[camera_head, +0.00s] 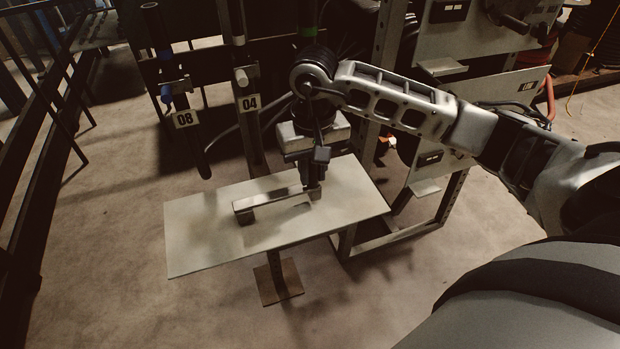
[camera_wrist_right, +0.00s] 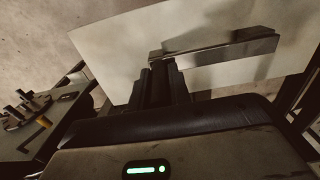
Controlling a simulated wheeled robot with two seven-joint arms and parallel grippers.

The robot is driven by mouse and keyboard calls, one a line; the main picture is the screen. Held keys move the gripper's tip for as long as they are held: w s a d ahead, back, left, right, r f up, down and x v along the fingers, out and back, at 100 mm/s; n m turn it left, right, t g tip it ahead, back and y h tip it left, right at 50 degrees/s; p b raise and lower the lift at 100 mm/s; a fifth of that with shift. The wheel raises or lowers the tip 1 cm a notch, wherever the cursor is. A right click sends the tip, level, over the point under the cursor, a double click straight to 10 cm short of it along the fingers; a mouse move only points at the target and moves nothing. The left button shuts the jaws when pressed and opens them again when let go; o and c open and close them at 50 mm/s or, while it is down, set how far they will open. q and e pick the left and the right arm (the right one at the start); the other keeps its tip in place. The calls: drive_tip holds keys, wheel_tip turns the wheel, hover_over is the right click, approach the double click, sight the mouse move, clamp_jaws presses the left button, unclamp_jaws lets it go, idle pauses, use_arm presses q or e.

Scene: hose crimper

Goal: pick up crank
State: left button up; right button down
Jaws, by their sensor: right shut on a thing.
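The crank is a grey metal bar (camera_head: 268,203) with a short block under its left end. It is at the small pale table (camera_head: 195,245) and lies lengthwise along it; I cannot tell whether it rests on the top or is just above it. My right gripper (camera_head: 312,190) points down and is shut on the crank's right end. In the right wrist view the crank (camera_wrist_right: 225,48) extends to the right from my right gripper's fingers (camera_wrist_right: 162,66). The fingers hide part of the held end. My left gripper is not in view.
Behind the table are dark posts with hanging hoses and labels 08 (camera_head: 186,118) and 04 (camera_head: 249,103). A metal frame with grey panels (camera_head: 490,95) stands at the right behind my arm. The table's left part is clear. Dark railings (camera_head: 45,190) are at far left.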

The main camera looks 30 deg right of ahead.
drive_tip(key=s+a+r, duration=0.5)
drive_tip(key=s+r, duration=0.5)
drive_tip(key=s, duration=0.3)
drive_tip(key=shift+a+r+b, duration=0.2)
drive_tip(key=shift+r+b, duration=0.1)
drive_tip(key=shift+r, duration=0.1)
